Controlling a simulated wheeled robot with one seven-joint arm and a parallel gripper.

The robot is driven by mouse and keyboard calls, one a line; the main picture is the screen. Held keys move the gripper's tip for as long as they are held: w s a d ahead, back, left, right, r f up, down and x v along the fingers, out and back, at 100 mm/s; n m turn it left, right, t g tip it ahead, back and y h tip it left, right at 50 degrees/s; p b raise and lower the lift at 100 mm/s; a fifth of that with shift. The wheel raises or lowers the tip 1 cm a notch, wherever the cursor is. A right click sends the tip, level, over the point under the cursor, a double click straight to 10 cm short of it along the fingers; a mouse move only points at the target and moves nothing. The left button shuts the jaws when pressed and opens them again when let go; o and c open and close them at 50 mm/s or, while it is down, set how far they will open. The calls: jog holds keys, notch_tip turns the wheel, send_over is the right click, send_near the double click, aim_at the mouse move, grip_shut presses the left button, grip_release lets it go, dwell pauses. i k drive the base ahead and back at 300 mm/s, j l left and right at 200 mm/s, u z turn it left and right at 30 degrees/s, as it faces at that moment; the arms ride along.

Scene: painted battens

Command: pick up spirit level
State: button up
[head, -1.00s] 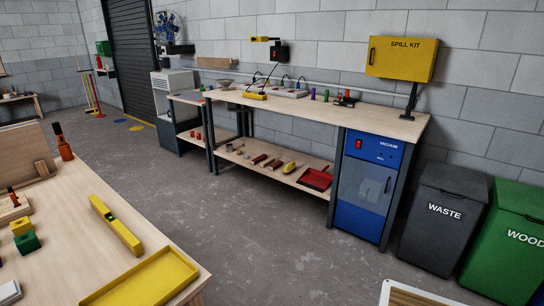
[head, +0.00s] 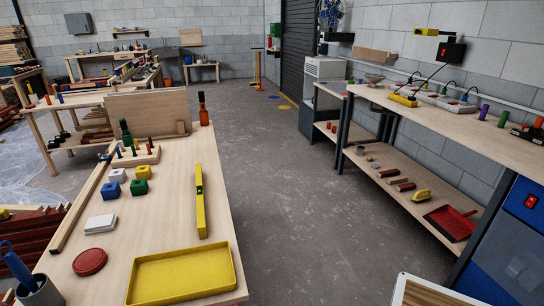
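The spirit level (head: 201,210) is a long yellow bar with a small dark vial window. It lies on the wooden table (head: 222,182) at the table's right side, pointing away from me, behind a yellow tray (head: 183,277). It is apart from the tray and nothing lies on it. My gripper is not in the head view, so its state does not show.
Left of the level are blue, yellow and green blocks (head: 139,187), a white block (head: 101,223) and a red disc (head: 90,262). A red-brown bottle (head: 203,110) stands at the far end. Grey floor lies open between table and right-hand bench (head: 455,120).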

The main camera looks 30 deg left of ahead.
aim_at(202, 220)
jog(key=i+u, duration=0.2)
jog(key=u, duration=0.25)
jog(key=i+l+u, duration=0.1)
jog(key=u, duration=0.35)
jog(key=i+l+u, duration=0.15)
jog(key=i+u, duration=0.15)
jog(key=u, duration=0.15)
jog(key=i+l+u, duration=0.15)
jog(key=u, duration=0.35)
jog(key=i+l+u, duration=0.1)
jog(key=l+u, duration=0.2)
jog(key=u, duration=0.15)
jog(key=i+l+u, duration=0.2)
jog(key=l+u, duration=0.25)
jog(key=i+l+u, duration=0.15)
jog(key=l+u, duration=0.15)
jog(key=u, duration=0.2)
jog(key=l+u, duration=1.1)
jog(key=l, duration=0.3)
jog(key=k+l+u, duration=0.2)
jog(key=l, duration=0.25)
jog(key=i, duration=0.05)
